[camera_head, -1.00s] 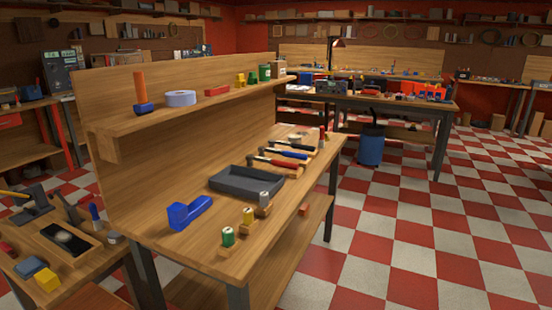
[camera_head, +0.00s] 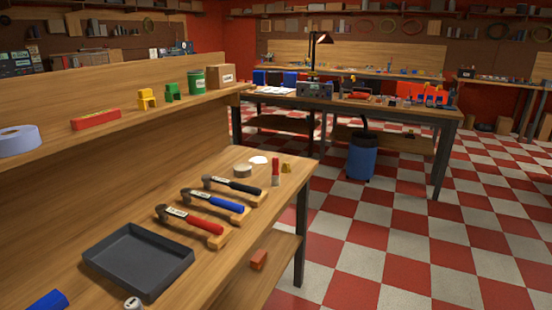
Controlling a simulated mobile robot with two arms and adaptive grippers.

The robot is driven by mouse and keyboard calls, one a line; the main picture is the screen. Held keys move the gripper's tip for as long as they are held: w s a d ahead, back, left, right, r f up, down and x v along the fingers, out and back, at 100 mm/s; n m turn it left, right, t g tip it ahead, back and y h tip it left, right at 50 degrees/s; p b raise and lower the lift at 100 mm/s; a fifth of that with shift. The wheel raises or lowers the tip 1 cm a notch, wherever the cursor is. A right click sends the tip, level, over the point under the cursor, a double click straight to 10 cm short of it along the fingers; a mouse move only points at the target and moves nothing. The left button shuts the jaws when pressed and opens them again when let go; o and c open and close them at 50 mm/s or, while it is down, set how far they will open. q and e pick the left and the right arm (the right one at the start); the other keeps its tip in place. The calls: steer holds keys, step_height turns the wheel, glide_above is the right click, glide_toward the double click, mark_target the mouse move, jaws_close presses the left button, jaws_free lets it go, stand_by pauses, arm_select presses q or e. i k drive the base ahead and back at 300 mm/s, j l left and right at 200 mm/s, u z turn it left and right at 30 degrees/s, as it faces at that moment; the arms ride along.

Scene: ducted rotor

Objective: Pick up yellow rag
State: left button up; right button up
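I cannot make out a thing that is clearly a yellow rag. A yellow blocky piece (camera_head: 147,98) stands on the shelf above the near bench, and its shape looks hard, not like cloth. A small dull-yellow item (camera_head: 286,168) lies at the far end of the near bench, too small to identify. Neither of my grippers shows in the head view.
The near wooden bench (camera_head: 232,258) holds a dark tray (camera_head: 138,262), three hammers and a tape roll (camera_head: 243,170). A second bench with a lamp (camera_head: 316,52) stands behind. A blue bin (camera_head: 361,158) stands before it. The checkered floor at right is clear.

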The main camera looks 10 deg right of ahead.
mark_target(285, 168)
steer(key=i+l, duration=0.2)
steer(key=i+l+u, duration=0.1)
steer(key=i+l, duration=0.15)
steer(key=l, duration=0.2)
steer(key=i+l, duration=0.2)
steer(key=l, duration=0.15)
steer(key=i+l+u, duration=0.15)
steer(key=i+l, duration=0.2)
steer(key=l, duration=0.35)
steer(key=i+l+u, duration=0.1)
steer(key=l, duration=0.25)
steer(key=i, duration=0.1)
